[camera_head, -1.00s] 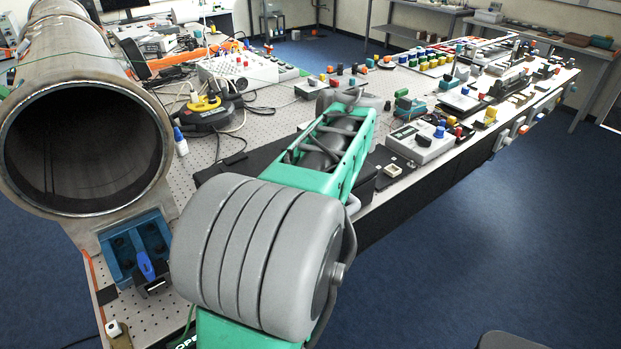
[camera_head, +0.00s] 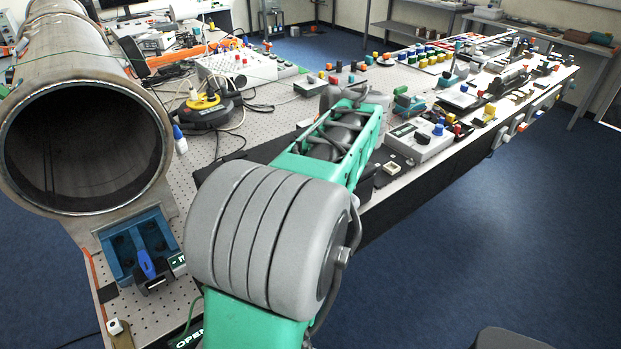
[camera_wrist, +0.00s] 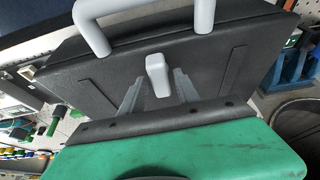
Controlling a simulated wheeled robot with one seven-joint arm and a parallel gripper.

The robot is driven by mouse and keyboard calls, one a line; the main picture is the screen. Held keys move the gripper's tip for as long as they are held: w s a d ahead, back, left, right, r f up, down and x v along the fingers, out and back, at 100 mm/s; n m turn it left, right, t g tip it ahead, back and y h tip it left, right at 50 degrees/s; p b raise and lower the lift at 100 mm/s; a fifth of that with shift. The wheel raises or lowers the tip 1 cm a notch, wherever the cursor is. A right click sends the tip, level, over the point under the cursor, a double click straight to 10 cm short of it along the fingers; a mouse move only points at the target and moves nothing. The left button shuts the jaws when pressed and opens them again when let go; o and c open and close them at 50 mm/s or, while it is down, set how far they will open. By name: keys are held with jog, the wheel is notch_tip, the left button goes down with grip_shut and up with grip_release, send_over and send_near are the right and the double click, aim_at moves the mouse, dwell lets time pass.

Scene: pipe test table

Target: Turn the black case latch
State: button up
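The black case (camera_wrist: 85,65) fills the upper part of the wrist view, with a pale grey handle (camera_wrist: 147,8) above. The latch (camera_wrist: 158,74), a small pale grey tab, sits on the case face below the handle and looks roughly upright. My gripper (camera_wrist: 157,85) shows two thin grey fingers spread apart, one on each side of the latch. I cannot tell whether either finger touches it. In the head view the black case (camera_head: 282,147) lies on the table, mostly hidden behind my arm; the latch and my fingers are hidden there.
A large steel pipe (camera_head: 75,60) stands on the left, with a blue fixture (camera_head: 120,250) below it. A yellow and black device (camera_head: 205,108) lies behind the case. A grey box with knobs (camera_head: 415,145) and several small coloured parts cover the table to the right. Blue floor is clear in front.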

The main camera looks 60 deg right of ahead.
jog(key=shift+o, duration=0.5)
jog(key=v, duration=0.7)
jog(key=shift+r+p, duration=0.4)
jog(key=shift+s, duration=0.15)
